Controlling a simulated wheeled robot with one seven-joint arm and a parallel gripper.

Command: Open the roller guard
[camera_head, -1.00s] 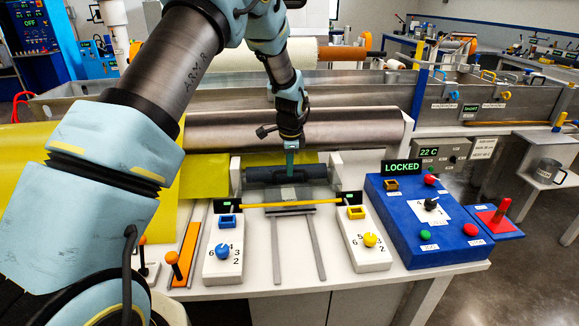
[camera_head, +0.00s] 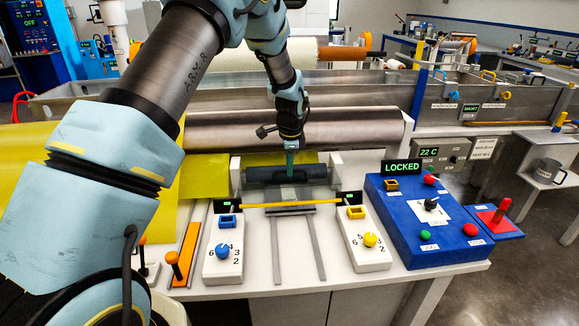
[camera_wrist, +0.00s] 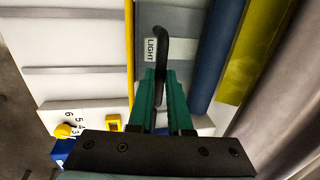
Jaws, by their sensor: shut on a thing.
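The roller guard (camera_head: 318,194) is a grey, see-through plate in front of a dark blue roller (camera_head: 262,175). In the wrist view, the guard (camera_wrist: 165,20) carries a black bar handle (camera_wrist: 163,45) beside a label reading LIGHT. My gripper (camera_head: 291,173) reaches down to the guard from above. A yellow bar (camera_head: 290,204) runs along the guard's front side. The guard appears to lie flat.
White control boxes with a blue knob (camera_head: 222,251) and a yellow knob (camera_head: 370,240) flank two metal rails. A blue panel (camera_head: 408,236) stands right, under a sign reading LOCKED (camera_head: 402,167). A large metal roller (camera_head: 345,128) lies behind. Yellow sheet (camera_head: 205,176) hangs at left.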

